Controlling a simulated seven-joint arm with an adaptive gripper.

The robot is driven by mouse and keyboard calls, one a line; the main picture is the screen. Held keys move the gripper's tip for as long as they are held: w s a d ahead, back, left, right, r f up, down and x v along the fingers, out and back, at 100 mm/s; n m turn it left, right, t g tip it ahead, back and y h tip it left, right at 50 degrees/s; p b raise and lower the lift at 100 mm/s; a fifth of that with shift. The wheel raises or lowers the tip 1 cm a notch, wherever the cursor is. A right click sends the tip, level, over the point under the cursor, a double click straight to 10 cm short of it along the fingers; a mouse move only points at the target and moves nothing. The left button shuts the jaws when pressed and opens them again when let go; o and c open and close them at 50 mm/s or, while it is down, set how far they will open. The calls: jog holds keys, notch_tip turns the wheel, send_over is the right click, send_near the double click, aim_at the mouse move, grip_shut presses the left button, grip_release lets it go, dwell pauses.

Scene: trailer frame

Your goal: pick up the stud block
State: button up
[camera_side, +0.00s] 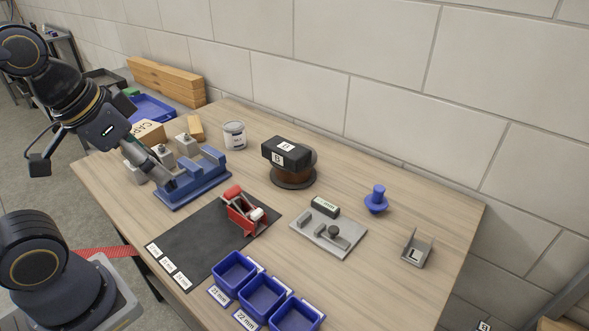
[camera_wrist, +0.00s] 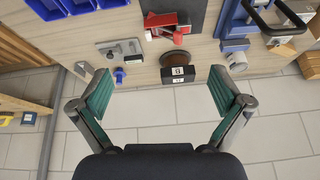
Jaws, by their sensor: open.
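Grey blocks, each with a small stud on top, stand behind the blue fixture (camera_side: 200,180); one stud block (camera_side: 187,145) shows clearly in the side view, and another (camera_side: 162,154) stands to its left. I cannot tell which one the task names. My gripper (camera_side: 166,178) reaches down from the left in the side view, above the near left part of the fixture and partly hiding a grey block. In the wrist view my gripper (camera_wrist: 160,74) is open and empty, its green-padded fingers wide apart. The fixture (camera_wrist: 236,22) lies at the upper right there.
A tin (camera_side: 234,135), a black block marked B (camera_side: 285,153) on a round brown stand, and a red clamp (camera_side: 243,210) stand nearby. Blue bins (camera_side: 234,273) line the near edge. A grey plate (camera_side: 326,233) and a blue knob (camera_side: 377,199) lie right. The wall is behind.

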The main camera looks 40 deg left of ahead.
jog(key=w+a+r+m+g+y, duration=0.1)
jog(key=w+a+r, duration=0.25)
jog(key=r, duration=0.25)
jog(key=w+a+r+m+g, duration=0.1)
jog(key=w+a+r+m, duration=0.1)
jog(key=w+r, duration=0.25)
jog(key=w+a+n+g+y, duration=0.1)
jog(key=w+a+g, duration=0.1)
jog(key=w+a, duration=0.45)
jog(key=w+a+g, duration=0.2)
jog(key=w+a, duration=0.1)
jog(key=a, duration=0.6)
jog(key=a+f+n+g+h, duration=0.1)
jog(key=a+f+n+g, duration=0.15)
jog(key=a+f, duration=1.2)
jog(key=g+h, duration=0.1)
send_near(137, 171)
jog(key=a+f, duration=0.4)
jog(key=shift+n, duration=0.25)
jog(key=shift+x, duration=3.15)
jog(key=shift+s+d+r, duration=0.1)
jog(key=shift+s+r, duration=0.05)
jog(key=shift+s, duration=0.05)
jog(key=shift+c, duration=0.3)
jog(key=c, duration=1.5)
